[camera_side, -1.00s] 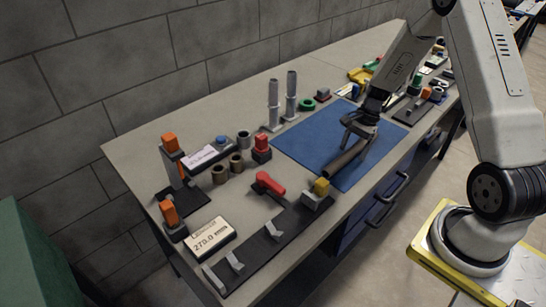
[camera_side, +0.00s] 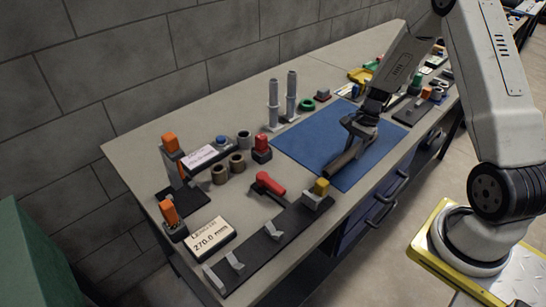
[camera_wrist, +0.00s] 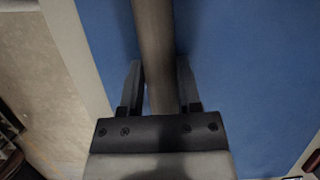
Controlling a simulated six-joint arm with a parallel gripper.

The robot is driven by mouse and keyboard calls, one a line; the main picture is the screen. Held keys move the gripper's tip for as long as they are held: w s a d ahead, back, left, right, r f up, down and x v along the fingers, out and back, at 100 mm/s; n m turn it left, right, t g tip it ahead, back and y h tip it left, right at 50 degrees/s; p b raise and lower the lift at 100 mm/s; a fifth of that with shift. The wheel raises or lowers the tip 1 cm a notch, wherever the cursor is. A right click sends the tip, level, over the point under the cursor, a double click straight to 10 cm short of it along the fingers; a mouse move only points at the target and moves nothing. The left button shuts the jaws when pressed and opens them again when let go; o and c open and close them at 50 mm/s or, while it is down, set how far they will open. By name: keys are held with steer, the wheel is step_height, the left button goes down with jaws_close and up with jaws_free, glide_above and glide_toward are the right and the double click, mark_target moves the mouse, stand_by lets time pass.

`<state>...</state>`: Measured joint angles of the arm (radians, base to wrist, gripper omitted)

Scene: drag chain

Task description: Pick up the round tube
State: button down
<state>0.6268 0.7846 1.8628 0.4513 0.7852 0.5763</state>
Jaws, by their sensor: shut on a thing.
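The round tube (camera_side: 341,163) is a dark brown-grey cylinder over the blue mat (camera_side: 305,149). My gripper (camera_side: 355,133) is at the tube, toward its far part, and the near end sticks out toward the front left. In the wrist view the tube (camera_wrist: 155,50) runs lengthwise between the two fingers of my gripper (camera_wrist: 158,78), which are shut on it. I cannot tell whether the tube touches the mat or is slightly above it.
A dark rail (camera_side: 268,246) with light V-shaped holders lies at the front left, beside a display reading 270.0 mm (camera_side: 209,236). A red-handled clamp (camera_side: 270,183) lies behind the rail. Two grey posts (camera_side: 291,95) stand behind the mat. Much of the mat is clear.

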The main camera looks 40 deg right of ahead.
steer(key=shift+r, duration=0.15)
steer(key=shift+r, duration=0.8)
steer(key=s+a+r, duration=0.5)
steer(key=s+r, duration=0.6)
steer(key=s, duration=0.2)
steer(key=shift+a, duration=0.15)
steer(key=shift+w, duration=0.1)
stand_by(0.3)
